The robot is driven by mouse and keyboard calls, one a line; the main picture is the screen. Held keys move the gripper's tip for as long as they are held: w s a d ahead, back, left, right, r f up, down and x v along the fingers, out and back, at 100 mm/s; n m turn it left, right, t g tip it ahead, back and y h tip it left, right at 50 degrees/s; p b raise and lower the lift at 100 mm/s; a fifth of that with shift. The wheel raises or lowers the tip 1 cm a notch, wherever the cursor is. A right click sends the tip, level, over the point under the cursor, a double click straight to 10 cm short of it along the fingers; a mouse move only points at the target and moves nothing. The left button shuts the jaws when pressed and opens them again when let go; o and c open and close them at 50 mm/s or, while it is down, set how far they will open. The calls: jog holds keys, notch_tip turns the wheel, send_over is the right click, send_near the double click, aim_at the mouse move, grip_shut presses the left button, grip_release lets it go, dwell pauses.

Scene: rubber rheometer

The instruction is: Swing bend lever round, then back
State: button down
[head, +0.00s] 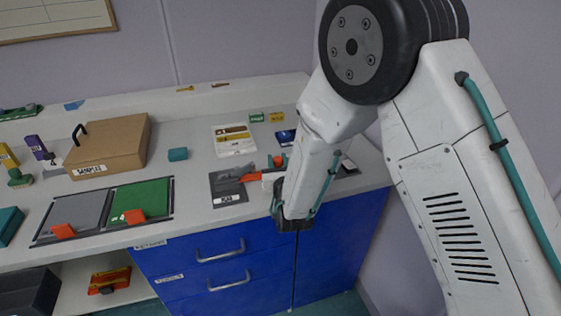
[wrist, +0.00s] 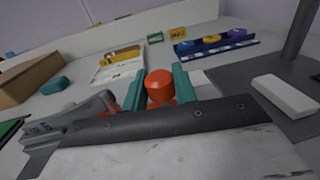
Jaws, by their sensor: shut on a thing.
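The bend lever shows an orange knob (wrist: 159,87) in the wrist view, upright between the two teal fingers of my gripper (wrist: 158,92), which are shut on it. A grey arm piece (wrist: 90,112) lies to the left of the knob, partly hidden by my own dark wrist bar. In the head view, a dark plate (head: 222,186) with a white label carries a grey and orange part (head: 250,177). My forearm hides most of the gripper and part of the lever there.
A brown lidded box (head: 110,147) with a black handle stands at the left. Grey (head: 75,212) and green (head: 140,202) panels with orange tabs lie at the front left. A blue tray (wrist: 215,44) with coloured rings and a grey stand with a post (wrist: 296,35) are at the right.

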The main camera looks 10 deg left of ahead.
jog(key=c, duration=1.1)
grip_release()
jog(key=shift+s, duration=0.1)
jog(key=v, duration=0.7)
jog(key=shift+s, duration=0.3)
jog(key=shift+d, duration=0.1)
jog(key=shift+r, duration=0.1)
